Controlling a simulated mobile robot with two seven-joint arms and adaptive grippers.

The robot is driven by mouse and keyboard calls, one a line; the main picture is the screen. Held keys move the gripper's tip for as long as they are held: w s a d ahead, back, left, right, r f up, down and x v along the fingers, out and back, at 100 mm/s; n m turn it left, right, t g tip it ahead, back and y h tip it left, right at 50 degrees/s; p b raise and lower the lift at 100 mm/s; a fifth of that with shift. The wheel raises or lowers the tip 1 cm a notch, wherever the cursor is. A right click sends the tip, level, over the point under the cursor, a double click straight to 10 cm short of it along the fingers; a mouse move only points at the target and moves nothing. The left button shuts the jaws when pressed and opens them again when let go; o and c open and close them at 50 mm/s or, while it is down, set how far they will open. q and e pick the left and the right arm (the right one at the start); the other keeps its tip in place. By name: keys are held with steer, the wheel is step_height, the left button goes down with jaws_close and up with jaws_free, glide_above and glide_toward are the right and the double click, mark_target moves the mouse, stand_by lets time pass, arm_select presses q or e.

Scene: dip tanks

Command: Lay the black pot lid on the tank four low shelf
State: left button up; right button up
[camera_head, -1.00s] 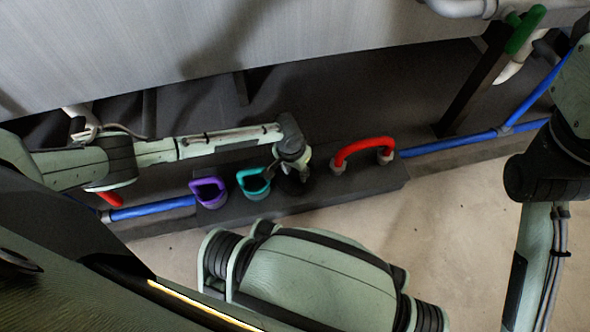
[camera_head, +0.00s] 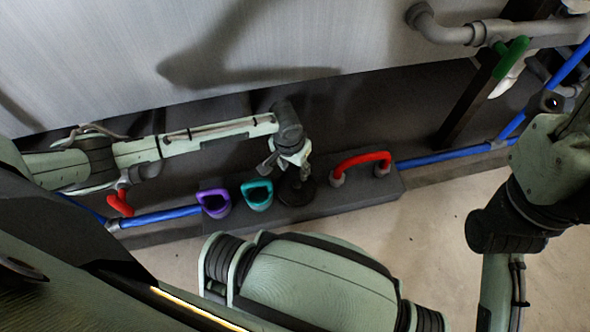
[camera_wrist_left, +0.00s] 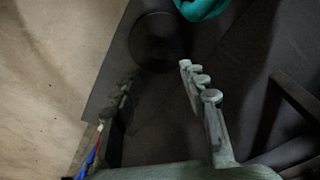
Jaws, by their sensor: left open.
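The black pot lid (camera_head: 297,190) lies on the low dark shelf (camera_head: 345,201), between the teal-handled item and the red handle. In the left wrist view the round black lid (camera_wrist_left: 157,42) sits on the dark surface just beyond the fingertips. My left gripper (camera_head: 288,160) is over the lid's far side, with its fingers apart in the left wrist view (camera_wrist_left: 155,85) and nothing between them. The lid looks clear of the fingers, though its far edge is partly covered in the head view. My right gripper is out of view.
A teal-handled item (camera_head: 257,194) and a purple-handled item (camera_head: 214,202) stand left of the lid. A red handle (camera_head: 360,163) is fixed to its right. Blue pipes (camera_head: 445,157) run along the shelf line. The large grey tank wall (camera_head: 300,45) is behind and above.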

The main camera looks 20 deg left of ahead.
arm_select(q)
steer(key=shift+r, duration=0.55)
